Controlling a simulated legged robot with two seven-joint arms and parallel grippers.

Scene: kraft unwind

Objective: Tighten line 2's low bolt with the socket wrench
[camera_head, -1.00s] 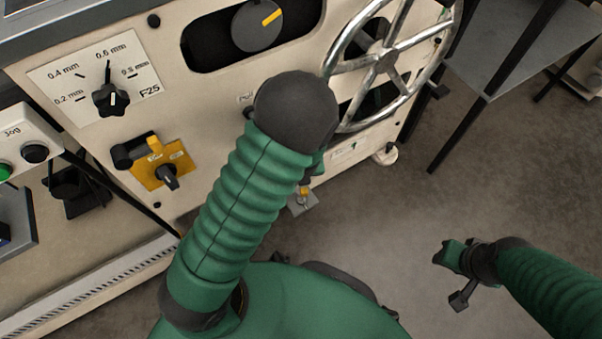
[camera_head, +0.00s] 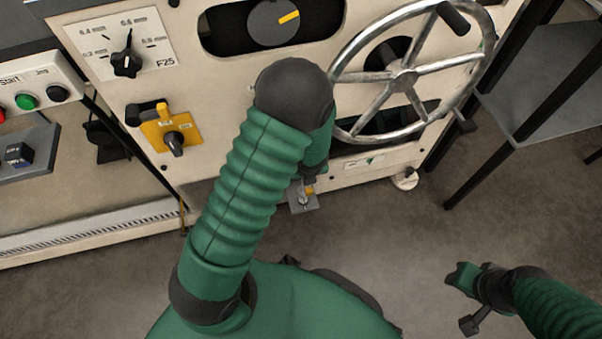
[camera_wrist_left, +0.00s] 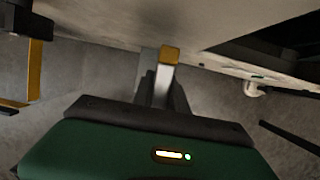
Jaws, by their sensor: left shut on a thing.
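My left forearm bends over at the middle of the head view and hides most of my left gripper, which is low in front of the machine. In the left wrist view the left gripper (camera_wrist_left: 163,92) has its dark fingers shut on a silver piece with a yellow end (camera_wrist_left: 169,55). I cannot tell whether this is the socket wrench. A small grey plate (camera_head: 304,205) with a yellow spot shows just past the arm in the head view. I cannot make out line 2's low bolt.
The cream machine front (camera_head: 205,95) carries a dial, a yellow switch plate (camera_head: 169,131) and a large metal handwheel (camera_head: 403,77). A button box (camera_head: 30,90) is at the left. A grey table (camera_head: 545,85) stands at the right. The floor below is clear.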

